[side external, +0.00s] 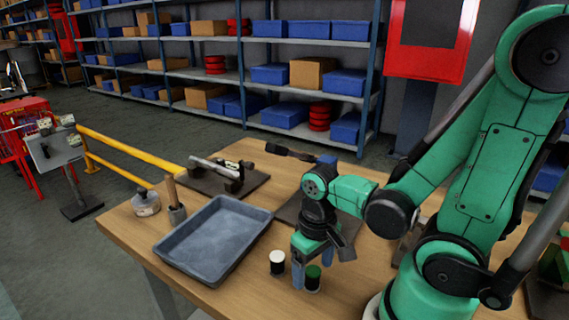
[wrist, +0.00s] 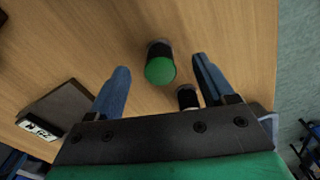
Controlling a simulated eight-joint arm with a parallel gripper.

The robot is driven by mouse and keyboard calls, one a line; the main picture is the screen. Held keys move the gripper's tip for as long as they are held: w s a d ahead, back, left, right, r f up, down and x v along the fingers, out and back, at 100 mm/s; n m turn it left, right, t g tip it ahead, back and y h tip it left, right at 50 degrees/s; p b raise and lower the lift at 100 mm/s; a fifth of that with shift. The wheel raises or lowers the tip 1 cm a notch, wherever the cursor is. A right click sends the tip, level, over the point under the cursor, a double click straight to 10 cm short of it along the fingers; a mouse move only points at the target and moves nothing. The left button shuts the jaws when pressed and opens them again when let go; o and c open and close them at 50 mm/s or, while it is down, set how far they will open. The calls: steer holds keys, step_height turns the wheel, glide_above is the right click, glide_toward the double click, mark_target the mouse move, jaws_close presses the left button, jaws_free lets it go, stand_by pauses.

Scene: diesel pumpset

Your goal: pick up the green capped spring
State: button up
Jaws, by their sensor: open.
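The green capped spring (side external: 313,278) stands upright on the wooden table, a dark cylinder with a green top. In the wrist view its green cap (wrist: 160,71) shows between my two blue fingers, with a gap on each side. My gripper (side external: 312,265) is open, pointing down at the spring; its fingers also show in the wrist view (wrist: 160,66). How far the fingertips are above the table I cannot tell. A similar white-capped dark cylinder (side external: 277,262) stands just left of it; it shows in the wrist view (wrist: 187,97) close to the right finger.
A grey-blue tray (side external: 215,238) lies left of the cylinders. A pot with a wooden handle (side external: 176,212), a round metal part (side external: 146,203) and a dark plate with a metal part (side external: 225,178) are farther back. Bare table (side external: 255,300) lies in front.

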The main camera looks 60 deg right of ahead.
mark_target(313, 271)
steer(key=shift+f, duration=0.15)
jaws_close()
steer(key=shift+r, duration=0.2)
stand_by(0.4)
step_height(313, 271, up, 20)
steer(key=shift+f, duration=0.15)
stand_by(0.6)
